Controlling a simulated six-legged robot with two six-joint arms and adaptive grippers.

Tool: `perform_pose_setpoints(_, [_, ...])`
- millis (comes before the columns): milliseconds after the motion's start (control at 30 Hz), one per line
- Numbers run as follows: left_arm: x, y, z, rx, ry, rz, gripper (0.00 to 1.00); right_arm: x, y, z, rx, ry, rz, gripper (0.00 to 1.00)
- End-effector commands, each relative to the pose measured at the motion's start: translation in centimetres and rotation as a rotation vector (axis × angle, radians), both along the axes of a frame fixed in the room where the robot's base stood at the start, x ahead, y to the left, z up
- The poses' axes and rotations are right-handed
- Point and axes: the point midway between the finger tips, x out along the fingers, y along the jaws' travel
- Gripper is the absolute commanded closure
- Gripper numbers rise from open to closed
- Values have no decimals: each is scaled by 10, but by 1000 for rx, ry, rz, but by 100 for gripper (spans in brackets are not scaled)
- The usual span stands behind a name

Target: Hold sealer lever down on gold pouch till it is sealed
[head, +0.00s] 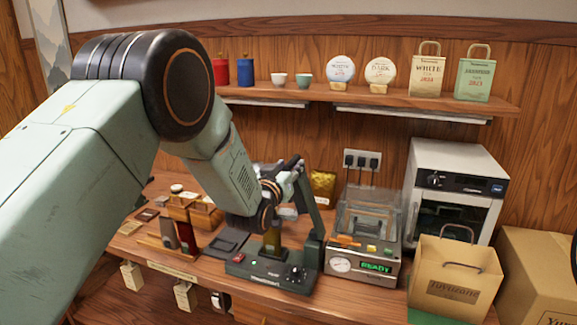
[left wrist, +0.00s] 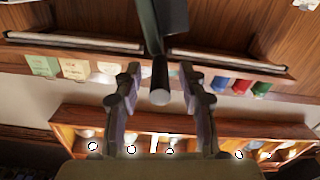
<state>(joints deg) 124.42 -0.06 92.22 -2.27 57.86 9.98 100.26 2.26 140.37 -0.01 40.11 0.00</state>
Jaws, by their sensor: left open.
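The dark green sealer (head: 270,272) stands on the counter with its lever (head: 311,207) raised steeply. A yellowish-gold piece (head: 272,241), perhaps a pouch, stands at the sealer, partly hidden by my left gripper. A gold pouch (head: 323,184) stands behind at the back of the counter. My left gripper (head: 293,172) is open, beside the lever's upper part. In the left wrist view a dark bar with a rounded end (left wrist: 160,82), seemingly the lever, shows between the spread fingers. I cannot tell whether they touch it. My right gripper is not in view.
A machine (head: 365,268) with a clear lid and a "READY" display stands close right of the sealer. An oven (head: 455,185), paper bag (head: 452,285) and carton (head: 540,275) stand further right. A shelf (head: 400,98) hangs above.

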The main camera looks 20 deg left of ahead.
Motion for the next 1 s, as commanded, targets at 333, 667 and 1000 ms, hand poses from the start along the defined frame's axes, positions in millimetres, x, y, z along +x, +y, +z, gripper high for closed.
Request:
perform_pose_setpoints(333, [4, 2, -1, -1, 1, 1, 59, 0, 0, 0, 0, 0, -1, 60])
perform_pose_setpoints(667, [4, 2, -1, 0, 1, 0, 85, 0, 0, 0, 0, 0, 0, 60])
perform_pose_setpoints(1000, [4, 1, 0, 1, 0, -2, 100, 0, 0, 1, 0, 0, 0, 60])
